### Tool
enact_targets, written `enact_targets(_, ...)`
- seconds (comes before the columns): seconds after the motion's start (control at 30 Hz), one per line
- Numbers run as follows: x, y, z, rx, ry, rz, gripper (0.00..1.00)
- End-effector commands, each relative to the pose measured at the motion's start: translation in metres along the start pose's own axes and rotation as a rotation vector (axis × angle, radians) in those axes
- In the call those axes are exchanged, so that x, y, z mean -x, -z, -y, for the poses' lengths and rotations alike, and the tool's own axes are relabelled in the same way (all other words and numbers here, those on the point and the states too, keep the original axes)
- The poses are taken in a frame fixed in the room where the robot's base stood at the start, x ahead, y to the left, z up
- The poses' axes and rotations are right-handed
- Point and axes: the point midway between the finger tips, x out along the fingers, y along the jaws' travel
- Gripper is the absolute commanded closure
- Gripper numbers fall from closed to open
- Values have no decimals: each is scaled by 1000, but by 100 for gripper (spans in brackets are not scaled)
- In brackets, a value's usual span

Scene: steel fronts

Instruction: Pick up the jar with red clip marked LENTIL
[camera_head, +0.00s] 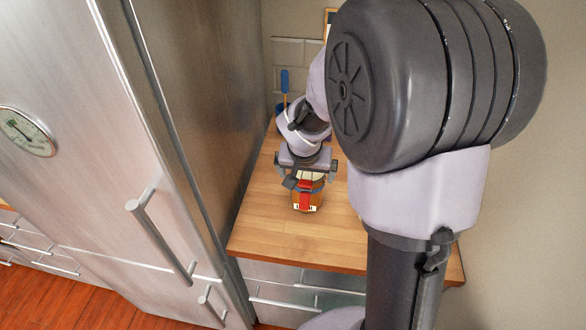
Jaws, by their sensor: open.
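A jar with a red clip (305,198) stands on the wooden counter. It has a pale lid and brownish contents, and a small pale label low on its front is too small to read. My gripper (301,182) is at the top of the jar from behind, with its dark fingers apart. The fingers and wrist partly cover the lid. I cannot tell whether the fingers touch the jar.
A tall steel fridge (100,130) with bar handles stands close on the left. The wooden counter (275,236) is clear in front of the jar, with steel drawers below. A blue-handled utensil (284,82) stands at the back. My arm hides the counter's right side.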

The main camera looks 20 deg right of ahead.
Motion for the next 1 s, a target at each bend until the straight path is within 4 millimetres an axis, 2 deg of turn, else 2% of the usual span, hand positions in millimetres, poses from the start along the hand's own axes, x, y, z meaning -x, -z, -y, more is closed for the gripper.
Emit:
enact_targets(0.3,-53,8,-3,1,-1,1,0)
enact_targets(0.57,-56,9,-3,1,0,0,0)
enact_targets(1.0,-55,9,-3,1,0,0,86)
